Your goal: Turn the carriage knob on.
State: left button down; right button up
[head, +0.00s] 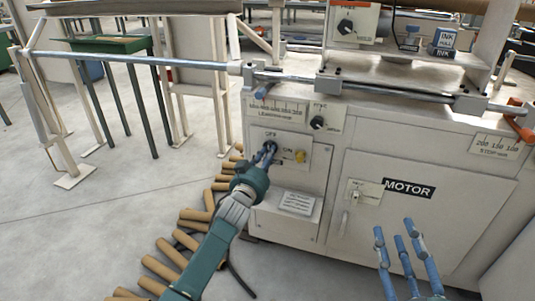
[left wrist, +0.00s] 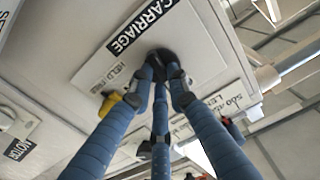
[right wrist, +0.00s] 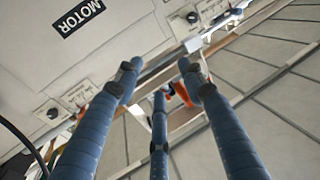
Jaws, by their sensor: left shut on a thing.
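The carriage knob (left wrist: 158,55) is a dark round knob on a pale plate below the black CARRIAGE label (left wrist: 143,25) in the left wrist view. My left gripper (left wrist: 165,75) is shut on it, with its blue fingers around the knob. In the head view my left gripper (head: 268,155) covers most of the knob, so its pointing direction is hidden. OFF and ON markings show around it on the plate (head: 284,143). My right gripper (head: 405,243) is open and empty in front of the cabinet, apart from it.
Another dark knob (head: 318,123) is above right. The MOTOR panel (head: 430,210) with its switch (head: 355,198) is further right. A steel bar (head: 140,59) runs across above. Cardboard tubes (head: 172,252) lie on the floor.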

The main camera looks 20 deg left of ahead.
pick_arm(q)
jog(key=shift+a+f+m+p, duration=0.15)
jog(key=shift+m+p, duration=0.15)
jog(key=shift+m, duration=2.4)
jog(key=shift+d+f+m+p, duration=0.1)
jog(key=shift+m+p, duration=0.2)
jog(key=shift+m, duration=2.4)
jog(key=shift+a+f+m+p, duration=0.15)
jog(key=shift+m+p, duration=0.15)
jog(key=shift+m, duration=2.4)
pick_arm(e)
notch_tip(320, 180, down, 11)
jog(key=s+d+g+h, duration=0.1)
jog(key=s+d+g, duration=0.1)
jog(key=g, duration=0.3)
jog(key=shift+s+r+h, duration=0.15)
jog(key=shift+s+h, duration=0.15)
jog(key=shift+h, duration=0.1)
pick_arm(q)
jog(key=shift+d, duration=0.1)
pick_arm(e)
jog(key=shift+w+r, duration=0.1)
jog(key=shift+r, duration=0.05)
pick_arm(q)
jog(key=c, duration=1.7)
grip_release()
jog(key=shift+o, duration=0.2)
jog(key=shift+s, duration=0.1)
